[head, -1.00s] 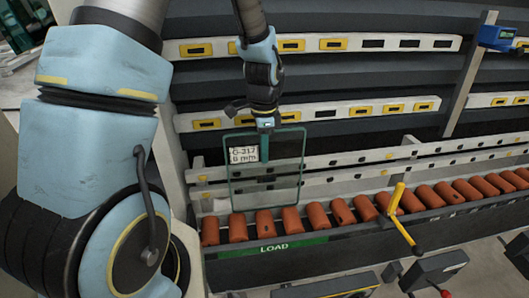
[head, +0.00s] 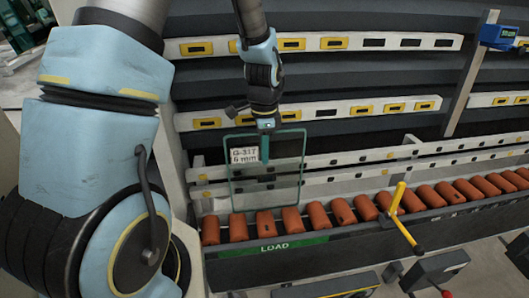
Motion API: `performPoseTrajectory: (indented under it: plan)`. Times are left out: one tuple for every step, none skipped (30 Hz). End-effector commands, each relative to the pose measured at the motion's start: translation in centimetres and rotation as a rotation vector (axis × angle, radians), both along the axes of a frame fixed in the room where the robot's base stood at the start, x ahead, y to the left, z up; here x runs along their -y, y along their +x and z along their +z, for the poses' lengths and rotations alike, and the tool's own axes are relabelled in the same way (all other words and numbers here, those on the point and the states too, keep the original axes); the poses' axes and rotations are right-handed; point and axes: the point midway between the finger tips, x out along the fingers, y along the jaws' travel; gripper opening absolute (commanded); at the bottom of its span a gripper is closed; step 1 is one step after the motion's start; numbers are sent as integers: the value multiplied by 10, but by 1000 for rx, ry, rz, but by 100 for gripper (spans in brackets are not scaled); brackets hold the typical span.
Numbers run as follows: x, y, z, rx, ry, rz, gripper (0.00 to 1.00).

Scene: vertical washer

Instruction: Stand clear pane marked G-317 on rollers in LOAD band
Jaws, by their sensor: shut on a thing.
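The clear pane (head: 283,178) has a green edge and a white label (head: 245,155) that reads G-317, 6 mm. It is upright, and its lower edge shows just above or at the orange rollers (head: 264,223); I cannot tell whether it touches them. My gripper (head: 266,128) is shut on the pane at its top edge, near the middle. The green LOAD band (head: 274,248) runs along the front rail, below the left rollers and under the pane. The white backing rails (head: 340,160) stand behind the pane.
A yellow crank handle (head: 402,215) sticks up in front of the rollers, right of the pane. A blue box (head: 499,37) sits on a post at the upper right. The rollers to the right are bare.

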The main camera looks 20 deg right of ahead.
Motion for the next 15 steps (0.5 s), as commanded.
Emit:
performPoseTrajectory:
  plan:
    - [0,0,0,1,-1,0,0]
    - [0,0,-1,1,-1,0,0]
    - [0,0,-1,1,-1,0,0]
    - [0,0,-1,1,-1,0,0]
    - [0,0,-2,1,-1,0,0]
    - [0,0,-2,1,-1,0,0]
    - [0,0,-3,2,-1,0,0]
    - [0,0,-3,1,-1,0,0]
    - [0,0,-3,2,-1,0,0]
    - [0,0,-4,2,-1,0,0]
    - [0,0,-4,2,-1,0,0]
    - [0,0,-5,2,-1,0,0]
    - [0,0,-5,2,-1,0,9]
    - [0,0,-4,2,-1,0,12]
    - [0,0,-4,2,-1,0,16]
